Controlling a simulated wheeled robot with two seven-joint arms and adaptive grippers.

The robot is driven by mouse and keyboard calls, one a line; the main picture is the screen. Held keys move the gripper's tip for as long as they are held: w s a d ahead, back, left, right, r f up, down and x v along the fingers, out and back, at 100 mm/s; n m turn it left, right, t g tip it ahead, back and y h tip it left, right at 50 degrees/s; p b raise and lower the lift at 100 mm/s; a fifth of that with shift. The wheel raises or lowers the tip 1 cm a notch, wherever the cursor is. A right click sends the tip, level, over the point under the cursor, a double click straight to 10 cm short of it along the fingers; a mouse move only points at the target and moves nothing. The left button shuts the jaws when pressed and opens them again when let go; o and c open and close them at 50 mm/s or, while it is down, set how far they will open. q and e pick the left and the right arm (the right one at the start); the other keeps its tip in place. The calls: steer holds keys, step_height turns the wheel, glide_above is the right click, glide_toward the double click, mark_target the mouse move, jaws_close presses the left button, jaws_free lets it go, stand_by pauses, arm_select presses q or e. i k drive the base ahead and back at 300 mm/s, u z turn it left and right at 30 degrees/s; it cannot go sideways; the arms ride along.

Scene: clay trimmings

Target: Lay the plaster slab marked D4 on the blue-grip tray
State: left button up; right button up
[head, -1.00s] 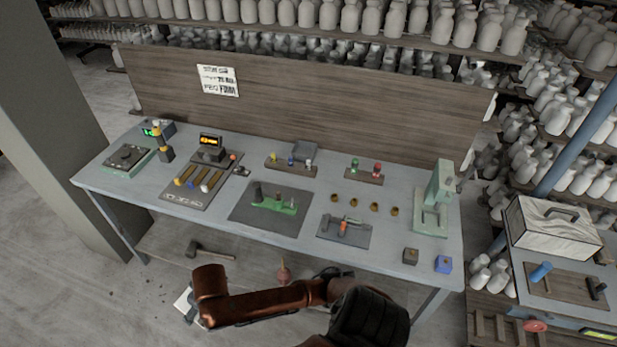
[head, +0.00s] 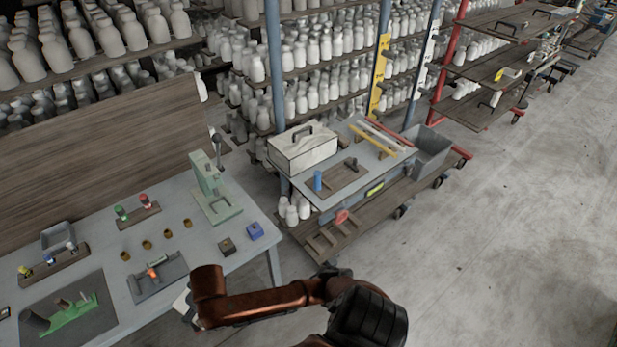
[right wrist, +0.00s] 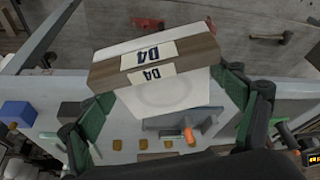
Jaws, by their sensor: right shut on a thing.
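The plaster slab (right wrist: 195,88), white with a brown edge band and two D4 labels, is held in my right gripper (right wrist: 165,88). Its green fingers are shut on the slab's two sides in the right wrist view. In the head view, only a white corner of the slab (head: 182,304) shows beside my right arm, and the gripper is hidden. On the cart, a brown board (head: 335,186) carries a blue grip (head: 318,180) and a dark handle piece; it looks like the blue-grip tray. My left gripper is out of view.
The workbench (head: 232,236) on the left holds a green press (head: 213,190), a blue block (head: 255,231) and several small fixtures. Open floor lies right of the cart.

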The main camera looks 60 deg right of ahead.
mark_target(334, 176)
steer(key=z, duration=1.75)
steer(key=i, duration=1.5)
